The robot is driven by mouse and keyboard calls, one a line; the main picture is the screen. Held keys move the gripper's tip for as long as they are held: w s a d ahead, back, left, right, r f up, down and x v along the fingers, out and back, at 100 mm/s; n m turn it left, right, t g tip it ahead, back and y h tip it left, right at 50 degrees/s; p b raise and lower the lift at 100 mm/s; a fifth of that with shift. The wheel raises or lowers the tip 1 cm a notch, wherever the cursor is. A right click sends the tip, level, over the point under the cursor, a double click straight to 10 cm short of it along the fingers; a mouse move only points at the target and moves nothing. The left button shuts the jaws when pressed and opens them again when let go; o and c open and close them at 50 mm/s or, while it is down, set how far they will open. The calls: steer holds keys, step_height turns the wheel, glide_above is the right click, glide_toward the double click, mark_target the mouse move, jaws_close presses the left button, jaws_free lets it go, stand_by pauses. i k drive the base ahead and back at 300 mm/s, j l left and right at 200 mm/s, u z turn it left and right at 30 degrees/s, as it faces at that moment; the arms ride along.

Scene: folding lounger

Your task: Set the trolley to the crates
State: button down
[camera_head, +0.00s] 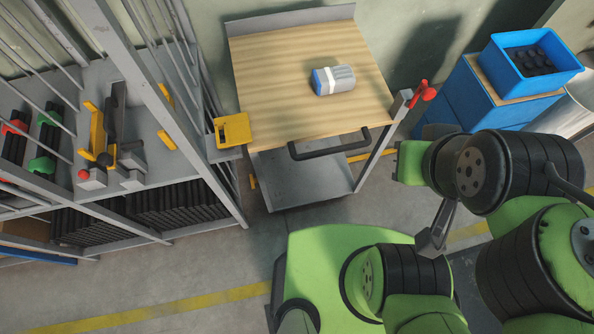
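The trolley (270,75) stands against the back wall. It has a wooden top, a grey lower shelf (300,175) and a black push handle (330,146) at its near edge. A grey roll (340,80) with a white band and blue end lies on the top. The blue crates (455,95) stand apart from it, to the right; the upper open crate (503,68) holds dark round items. My gripper (432,240) seems to be the grey piece below my arm, apart from the trolley's handle and near its front right; its fingers are not clear.
A grey barred rack (195,205) stands close on the trolley's left, with a yellow box (232,130) between them. A red-ended lever (424,92) sticks out at the trolley's right corner. Floor (385,185) shows between trolley and crates.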

mark_target(291, 132)
steer(key=k+j+u, duration=0.1)
steer(key=k+j, duration=0.2)
steer(key=j, duration=0.15)
steer(key=i+j, duration=0.1)
steer(key=j, duration=0.35)
steer(key=i+j+z, duration=0.1)
steer(key=j, duration=0.35)
steer(key=i+j, duration=0.1)
steer(key=j, duration=0.35)
steer(key=z, duration=0.05)
